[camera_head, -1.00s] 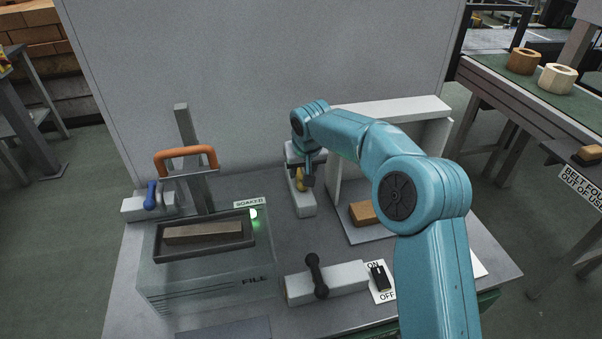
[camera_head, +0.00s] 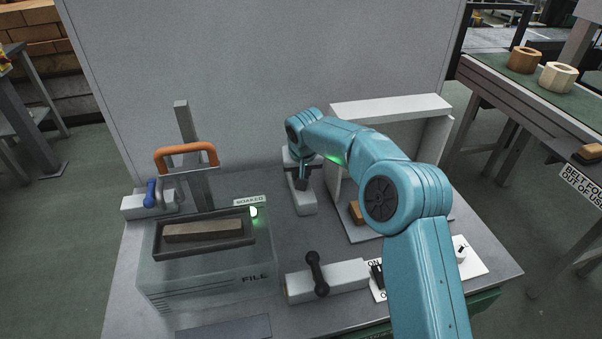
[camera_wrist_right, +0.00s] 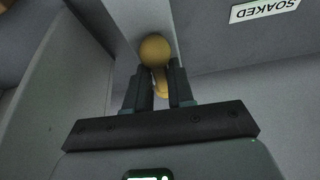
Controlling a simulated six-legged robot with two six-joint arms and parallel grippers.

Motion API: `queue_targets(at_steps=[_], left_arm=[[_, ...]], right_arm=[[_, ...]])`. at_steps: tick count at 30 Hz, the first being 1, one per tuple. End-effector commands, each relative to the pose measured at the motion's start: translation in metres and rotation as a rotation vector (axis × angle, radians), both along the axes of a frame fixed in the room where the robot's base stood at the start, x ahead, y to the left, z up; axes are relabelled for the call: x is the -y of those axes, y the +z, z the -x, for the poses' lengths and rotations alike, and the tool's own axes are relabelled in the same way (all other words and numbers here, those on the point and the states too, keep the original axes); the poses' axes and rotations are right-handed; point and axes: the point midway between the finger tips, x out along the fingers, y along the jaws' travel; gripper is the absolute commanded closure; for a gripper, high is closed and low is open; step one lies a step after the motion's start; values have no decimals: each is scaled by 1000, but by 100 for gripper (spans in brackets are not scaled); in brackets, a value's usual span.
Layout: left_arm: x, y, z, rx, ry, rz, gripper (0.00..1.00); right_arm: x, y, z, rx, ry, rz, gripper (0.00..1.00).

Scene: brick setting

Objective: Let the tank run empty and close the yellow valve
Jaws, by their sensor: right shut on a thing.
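The tank (camera_head: 165,280) is a clear box marked FILE at the front left of the bench, with a dark tray (camera_head: 178,252) holding a brick (camera_head: 203,230) at its top. I cannot make out a water level. My right gripper (camera_head: 303,183) is over a white valve block (camera_head: 302,205) behind the tank. In the right wrist view it is shut on the yellow valve handle (camera_wrist_right: 156,50), whose round knob shows beyond the fingertips. The handle is hidden in the head view.
A blue lever (camera_head: 150,194) and an orange handle (camera_head: 187,157) stand behind the tank. A black lever (camera_head: 317,274) on a white block and an ON/OFF switch (camera_head: 377,276) are at the front. A white frame (camera_head: 390,107) stands right of the valve.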

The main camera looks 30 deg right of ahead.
Motion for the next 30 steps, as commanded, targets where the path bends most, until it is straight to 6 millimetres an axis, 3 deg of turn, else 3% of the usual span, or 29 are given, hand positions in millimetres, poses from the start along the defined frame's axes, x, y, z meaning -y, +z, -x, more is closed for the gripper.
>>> queue_targets(at_steps=[11, 12, 14, 24, 30], left_arm=[[0, -3, 0, 0, 0, 0, 58], [0, -3, 0, 0, 0, 0, 58], [0, -3, 0, 0, 0, 0, 58], [0, -4, 0, 0, 0, 0, 58], [0, -5, 0, 0, 0, 0, 58]], right_arm=[[-2, -1, 0, -2, -66, -1, 100], [-2, -1, 0, -2, -66, -1, 74], [-2, -1, 0, -2, -66, -1, 57], [-2, 3, 1, 1, -65, 0, 57], [-7, 36, 12, 5, -64, 0, 57]])
